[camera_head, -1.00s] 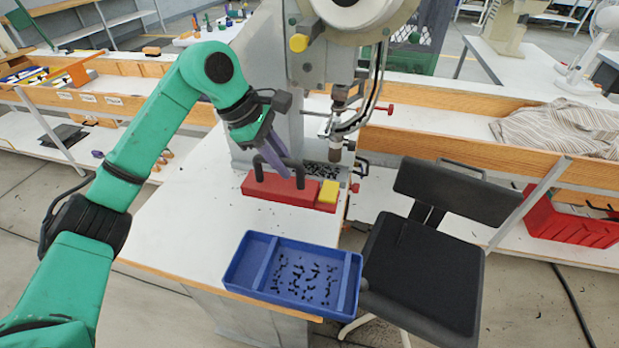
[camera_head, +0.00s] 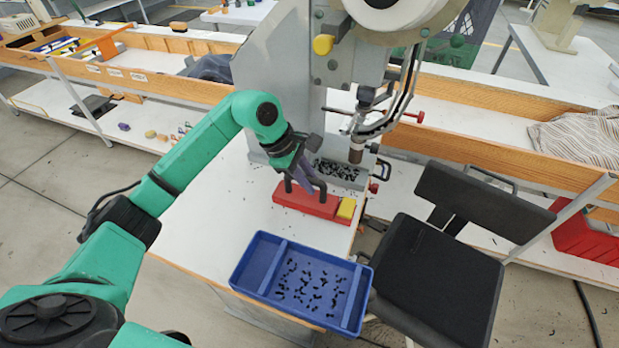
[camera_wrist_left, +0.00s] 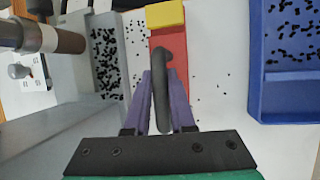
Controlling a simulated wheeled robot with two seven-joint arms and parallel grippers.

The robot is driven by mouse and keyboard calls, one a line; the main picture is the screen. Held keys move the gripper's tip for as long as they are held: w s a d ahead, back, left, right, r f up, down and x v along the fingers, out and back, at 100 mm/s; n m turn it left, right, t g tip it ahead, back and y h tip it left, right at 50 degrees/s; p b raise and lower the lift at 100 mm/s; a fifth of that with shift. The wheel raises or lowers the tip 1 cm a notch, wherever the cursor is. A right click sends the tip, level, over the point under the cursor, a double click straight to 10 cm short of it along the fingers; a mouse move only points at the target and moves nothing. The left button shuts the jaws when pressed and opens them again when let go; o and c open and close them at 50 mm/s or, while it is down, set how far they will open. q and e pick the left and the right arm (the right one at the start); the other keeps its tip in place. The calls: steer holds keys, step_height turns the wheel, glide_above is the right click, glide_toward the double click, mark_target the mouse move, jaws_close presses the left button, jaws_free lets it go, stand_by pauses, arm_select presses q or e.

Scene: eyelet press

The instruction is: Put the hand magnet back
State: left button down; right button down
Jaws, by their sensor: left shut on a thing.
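The hand magnet is a red block (camera_head: 291,198) with a yellow end (camera_head: 346,209) and a dark arched handle. In the head view it lies on the white table between the press and the blue tray. My left gripper (camera_head: 302,184) comes down over it, its purple fingers shut on the handle. In the left wrist view the handle (camera_wrist_left: 162,88) stands between the two fingers, with the red block (camera_wrist_left: 172,50) below and beyond. Whether the block's underside touches the table is hard to tell. My right gripper is not in view.
A blue tray (camera_head: 241,283) with small black pieces stands at the table's front edge. The press (camera_head: 357,152) rises behind the magnet, with a grey tray (camera_head: 362,186) of black bits at its foot. A black chair (camera_head: 440,275) is at the right. Loose bits lie on the white table (camera_head: 215,215).

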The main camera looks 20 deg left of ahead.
arm_select(q)
steer(key=c, duration=1)
jaws_free()
steer(key=shift+f, duration=0.1)
steer(key=shift+o, duration=1.2)
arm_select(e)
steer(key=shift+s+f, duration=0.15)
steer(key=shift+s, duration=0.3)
arm_select(q)
steer(key=shift+r, duration=0.25)
steer(key=b+v, duration=0.2)
steer(key=v, duration=0.9)
steer(key=shift+a+r, duration=0.2)
steer(key=shift+r, duration=0.15)
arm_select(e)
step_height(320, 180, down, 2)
